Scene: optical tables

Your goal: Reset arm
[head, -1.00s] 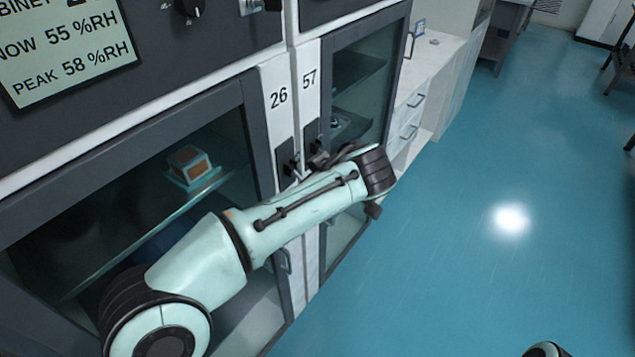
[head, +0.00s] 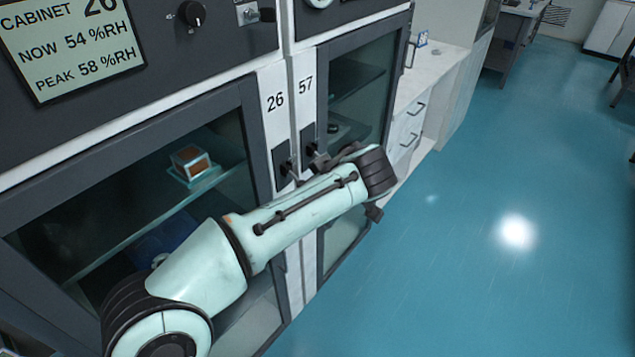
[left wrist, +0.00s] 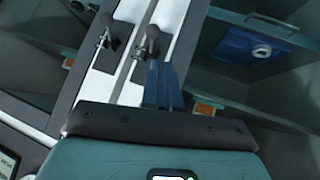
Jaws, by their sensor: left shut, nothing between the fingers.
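My left arm (head: 300,212) reaches from the lower left across the fronts of cabinets 26 and 57 in the head view. The fingers are near the strip between the two cabinets, below two dark door handles (left wrist: 104,34) (left wrist: 148,44); I cannot tell the exact gap. My right gripper is in neither view.
Glass-fronted cabinets fill the left. An orange-brown block in a pale frame (head: 190,162) sits on a shelf behind glass. A blue box with a round fitting (left wrist: 255,46) shows inside a cabinet. A white counter (head: 440,65) stands beyond. The blue floor (head: 480,290) at right is clear.

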